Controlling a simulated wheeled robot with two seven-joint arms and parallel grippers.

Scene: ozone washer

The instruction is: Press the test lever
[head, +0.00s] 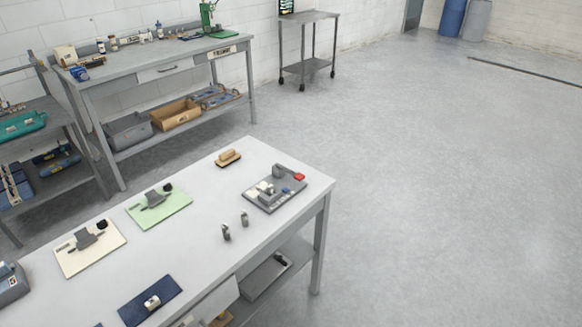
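A dark grey fixture plate (262,203) lies near the far right end of the white-topped workbench. It carries a small metal block, a blue piece and a grey lever arm (284,171) with a red tip (299,177). The arm looks raised at a slant above the plate; its exact angle is too small to tell. A green plate (172,211) and a cream plate (82,262) farther left each carry a grey piece with a black knob. No label shows which of these is the test lever. Neither of my grippers is in view.
A tan block (228,158) lies behind the fixture. Two small grey pieces (226,233) stand in front of it. A navy plate (134,311) with a white cylinder lies at the front. Another workbench (150,60) stands along the wall. The floor to the right (430,200) is clear.

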